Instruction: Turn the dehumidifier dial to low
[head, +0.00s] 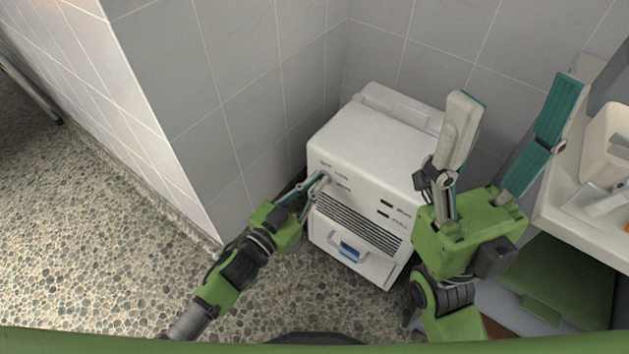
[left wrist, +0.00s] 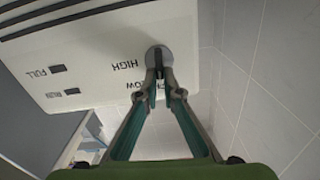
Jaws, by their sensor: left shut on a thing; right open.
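The white dehumidifier (head: 365,140) stands on the floor in the tiled corner. Its grey dial (left wrist: 158,54) is on the front panel; the left wrist view shows it upside down, with HIGH printed beside it and LOW partly covered by a finger. My left gripper (head: 323,177) is at the dial, its two fingertips close together and shut on it, as the left wrist view (left wrist: 160,84) also shows. The fingers cover part of the dial, so I cannot tell its setting. My right gripper (head: 515,98) is open and empty, raised to the right of the dehumidifier, its fingers wide apart.
A tiled wall (head: 240,85) rises close to the left of the dehumidifier. A white sink or counter (head: 575,215) is at the right, with a green bin lid (head: 570,275) below it. The pebbled floor (head: 110,240) at the left is clear.

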